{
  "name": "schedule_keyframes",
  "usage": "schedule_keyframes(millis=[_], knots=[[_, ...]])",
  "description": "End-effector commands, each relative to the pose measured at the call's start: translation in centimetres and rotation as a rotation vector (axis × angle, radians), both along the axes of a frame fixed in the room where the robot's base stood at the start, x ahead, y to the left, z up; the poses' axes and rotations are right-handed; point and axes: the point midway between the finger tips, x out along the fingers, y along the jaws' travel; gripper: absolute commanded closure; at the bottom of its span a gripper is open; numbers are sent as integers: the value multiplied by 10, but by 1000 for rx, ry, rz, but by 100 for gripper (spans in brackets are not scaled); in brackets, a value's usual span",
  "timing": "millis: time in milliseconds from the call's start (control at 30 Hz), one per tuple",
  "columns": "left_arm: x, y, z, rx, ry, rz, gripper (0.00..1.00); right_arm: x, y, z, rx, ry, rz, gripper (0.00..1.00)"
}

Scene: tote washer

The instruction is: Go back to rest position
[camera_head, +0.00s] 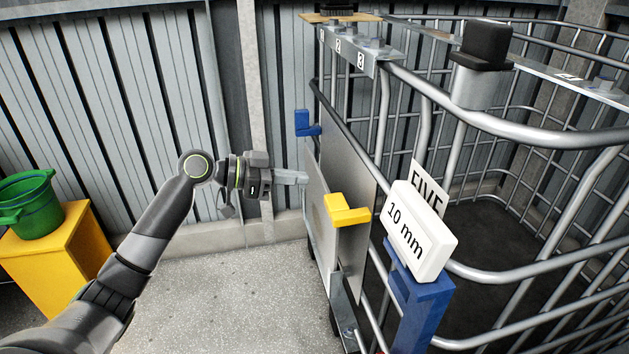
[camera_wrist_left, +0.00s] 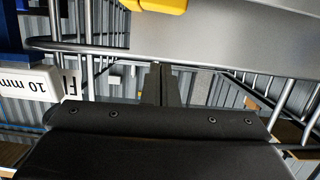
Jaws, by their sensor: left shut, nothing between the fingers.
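My left gripper (camera_head: 303,178) reaches in from the left in the head view, its fingers pointing right at the grey metal panel (camera_head: 349,179) on the cage's side. The fingers are shut and empty; whether they touch the panel I cannot tell. In the left wrist view the closed fingers (camera_wrist_left: 163,84) show as a narrow dark shape, with the panel (camera_wrist_left: 220,35) behind. A yellow handle (camera_head: 347,210) sits on the panel just right of and below the fingertips; it also shows in the left wrist view (camera_wrist_left: 156,5). My right gripper is not in view.
The barred metal cage (camera_head: 480,125) fills the right side. A white "10 mm" block (camera_head: 419,232) stands on a blue post (camera_head: 421,305). A blue handle (camera_head: 307,124) is above the gripper. A green bucket (camera_head: 28,205) stands on a yellow stand (camera_head: 57,262) at left. The floor (camera_head: 230,295) between is clear.

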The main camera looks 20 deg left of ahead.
Motion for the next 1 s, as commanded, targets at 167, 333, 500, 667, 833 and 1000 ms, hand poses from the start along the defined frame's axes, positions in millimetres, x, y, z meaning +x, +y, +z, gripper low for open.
schedule_keyframes(millis=[167,333,500,667,833,1000], knots=[[-11,16,4,1,0,2,100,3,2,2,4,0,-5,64],[-15,21,6,-1,1,0,100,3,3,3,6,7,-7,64],[-15,23,3,-2,7,7,100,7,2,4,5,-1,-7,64],[-4,37,-48,-3,95,113,100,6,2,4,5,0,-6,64],[-3,68,-167,27,286,342,100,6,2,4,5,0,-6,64],[-37,94,-291,91,476,552,100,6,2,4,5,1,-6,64]])
